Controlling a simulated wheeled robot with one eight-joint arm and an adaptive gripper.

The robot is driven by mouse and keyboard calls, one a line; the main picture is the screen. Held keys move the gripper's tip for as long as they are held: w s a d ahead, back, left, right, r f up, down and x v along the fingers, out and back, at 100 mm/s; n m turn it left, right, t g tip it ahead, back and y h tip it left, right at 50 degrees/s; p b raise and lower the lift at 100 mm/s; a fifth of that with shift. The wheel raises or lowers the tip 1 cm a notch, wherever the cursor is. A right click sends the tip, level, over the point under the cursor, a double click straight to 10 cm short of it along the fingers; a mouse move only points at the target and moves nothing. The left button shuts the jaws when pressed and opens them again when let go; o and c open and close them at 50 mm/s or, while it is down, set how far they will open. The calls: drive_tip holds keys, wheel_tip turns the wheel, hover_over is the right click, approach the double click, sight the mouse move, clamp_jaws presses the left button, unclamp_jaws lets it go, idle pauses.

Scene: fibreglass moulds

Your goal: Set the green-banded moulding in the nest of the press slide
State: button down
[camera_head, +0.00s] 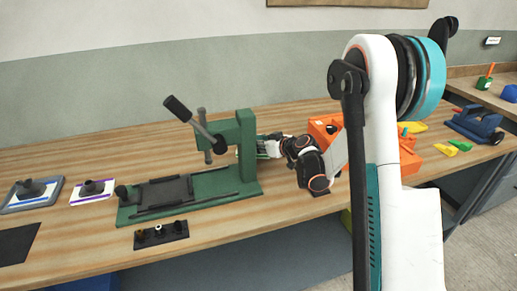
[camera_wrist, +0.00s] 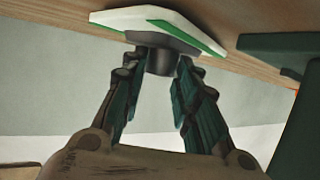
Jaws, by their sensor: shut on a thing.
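The green-banded moulding (camera_wrist: 150,19) is a white plate with green bands and a dark knob (camera_wrist: 160,60). My gripper (camera_wrist: 158,77) is shut on this knob, with a dark finger on each side. In the head view, my gripper is right of the press column and mostly hidden by it and by my arm. The green press (camera_head: 243,145) stands on the bench with its lever raised to the left. Its slide (camera_head: 165,190), a dark flat plate, lies out on the left of the base and looks empty. I cannot tell whether the moulding touches the bench.
A blue-banded moulding (camera_head: 35,190) and a purple-banded moulding (camera_head: 92,190) lie left of the press. A small dark rack (camera_head: 161,235) sits in front of it. An orange fixture (camera_head: 325,127) stands behind my arm. The press column also shows in the wrist view (camera_wrist: 280,45).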

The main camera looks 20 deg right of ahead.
drive_tip(key=shift+f, duration=0.4)
drive_tip(key=shift+f, duration=0.1)
drive_tip(key=c, duration=1.2)
unclamp_jaws()
drive_tip(key=shift+c, duration=0.2)
